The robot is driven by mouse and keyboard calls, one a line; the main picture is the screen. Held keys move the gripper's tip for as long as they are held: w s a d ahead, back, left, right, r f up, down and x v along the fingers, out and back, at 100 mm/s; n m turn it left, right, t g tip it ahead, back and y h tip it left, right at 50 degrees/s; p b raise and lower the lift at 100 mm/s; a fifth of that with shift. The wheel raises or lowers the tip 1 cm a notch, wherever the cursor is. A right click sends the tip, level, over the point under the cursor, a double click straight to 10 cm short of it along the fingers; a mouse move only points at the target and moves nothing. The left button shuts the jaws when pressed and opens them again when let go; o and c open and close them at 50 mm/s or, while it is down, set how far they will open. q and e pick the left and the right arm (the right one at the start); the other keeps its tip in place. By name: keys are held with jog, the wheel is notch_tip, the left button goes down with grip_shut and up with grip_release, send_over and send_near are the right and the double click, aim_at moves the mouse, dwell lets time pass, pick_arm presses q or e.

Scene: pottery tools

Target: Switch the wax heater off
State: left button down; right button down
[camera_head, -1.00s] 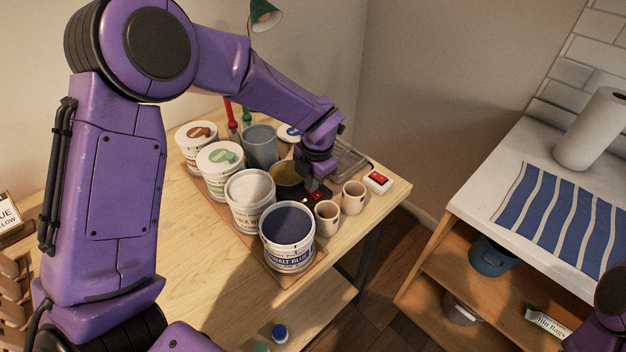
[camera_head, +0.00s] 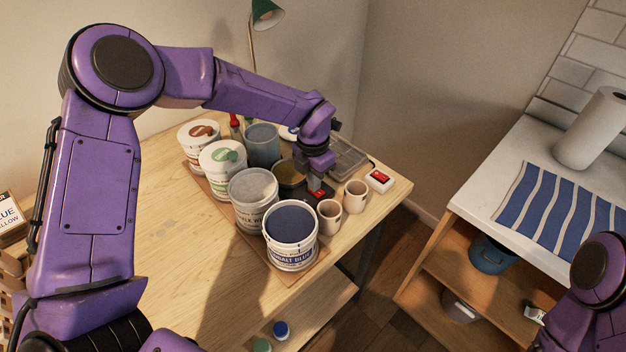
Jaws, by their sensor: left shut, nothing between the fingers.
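The wax heater appears to be the dark round pot (camera_head: 287,174) with amber-brown contents, on a black base (camera_head: 322,195) among the tubs. My left gripper (camera_head: 315,185) is shut and empty, pointing down just over the right side of that base. It hides part of the pot and base; I cannot tell whether it touches the base or how its switch is set. A white box with a red rocker switch (camera_head: 380,178) lies at the table's right edge. My right arm shows at the lower right edge; its gripper is out of view.
Two pinkish cups, the left one (camera_head: 329,216) and the right one (camera_head: 355,196), stand close in front of the base. A cobalt blue tub (camera_head: 291,236) and several other tubs crowd the left. A metal tray (camera_head: 348,158) lies behind.

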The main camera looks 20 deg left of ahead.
pick_arm(q)
jog(key=shift+s+d+f, duration=0.4)
jog(key=shift+s+f, duration=0.1)
jog(key=shift+s, duration=0.05)
jog(key=shift+s+d+r, duration=0.1)
jog(key=shift+d+r, duration=0.1)
jog(key=shift+d, duration=0.1)
jog(key=shift+r+p, duration=0.35)
jog(key=shift+r, duration=0.05)
jog(key=r+p, duration=0.3)
jog(key=shift+w+a+r, duration=0.1)
jog(key=shift+w+r, duration=0.1)
jog(key=shift+w, duration=0.2)
notch_tip(320, 180, up, 10)
jog(key=b, duration=0.2)
jog(key=shift+a+r+b, duration=0.25)
jog(key=shift+b, duration=0.1)
